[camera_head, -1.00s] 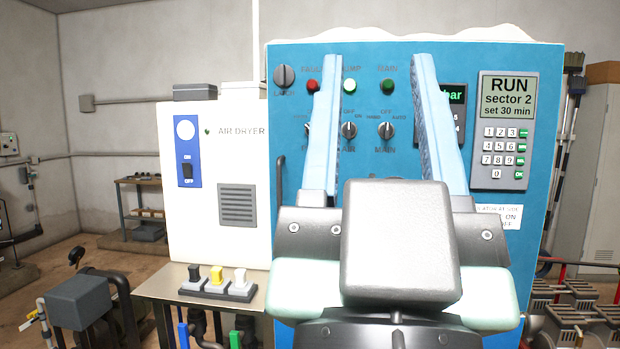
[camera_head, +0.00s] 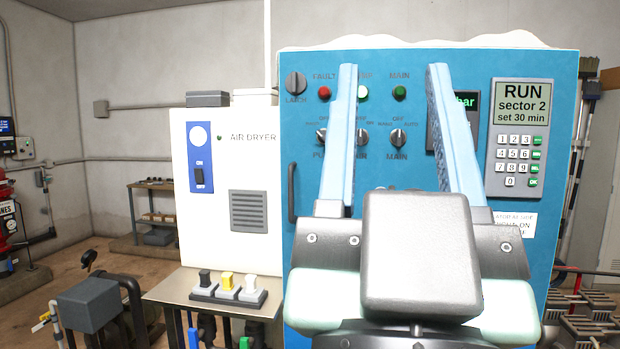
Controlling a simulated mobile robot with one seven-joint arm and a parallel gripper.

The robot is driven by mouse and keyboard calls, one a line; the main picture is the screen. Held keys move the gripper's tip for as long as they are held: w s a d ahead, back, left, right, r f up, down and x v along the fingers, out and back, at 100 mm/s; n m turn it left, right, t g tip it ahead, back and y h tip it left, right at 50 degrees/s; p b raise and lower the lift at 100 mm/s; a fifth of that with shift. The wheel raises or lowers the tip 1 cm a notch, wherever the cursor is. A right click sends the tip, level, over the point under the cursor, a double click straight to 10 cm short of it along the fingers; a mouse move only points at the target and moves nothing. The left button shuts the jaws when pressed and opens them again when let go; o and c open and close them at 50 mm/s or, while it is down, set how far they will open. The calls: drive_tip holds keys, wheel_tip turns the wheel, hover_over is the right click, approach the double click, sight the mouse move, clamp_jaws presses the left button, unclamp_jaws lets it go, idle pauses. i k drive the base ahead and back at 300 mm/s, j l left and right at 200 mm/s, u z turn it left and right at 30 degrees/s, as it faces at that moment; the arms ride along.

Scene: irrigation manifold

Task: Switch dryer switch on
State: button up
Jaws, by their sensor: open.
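The dryer switch (camera_head: 197,180) is a small dark rocker on a blue plate (camera_head: 200,142), with ON printed above it and OFF below. The plate is on the white air dryer box (camera_head: 255,160), left of the blue panel. Its position is too small to tell surely. A white round lamp (camera_head: 199,135) sits above the switch, and a small dark green lamp (camera_head: 219,138) beside the AIR DRYER label. My gripper (camera_head: 391,75) is open and empty, its two light blue fingers pointing up in front of the blue panel, well right of the switch.
The blue panel (camera_head: 310,220) carries a latch knob (camera_head: 296,84), lamps, rotary selectors, and a keypad display (camera_head: 521,102) reading RUN sector 2. Black, yellow and white toggles (camera_head: 228,286) stand on a metal table below the dryer. A dark grey box (camera_head: 90,303) stands lower left.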

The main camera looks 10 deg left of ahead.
sight(199, 173)
drive_tip(key=i+j+u, duration=0.3)
drive_tip(key=i+j, duration=0.15)
drive_tip(key=i+j+u, duration=0.3)
drive_tip(key=i+j, duration=0.1)
drive_tip(key=i, duration=0.05)
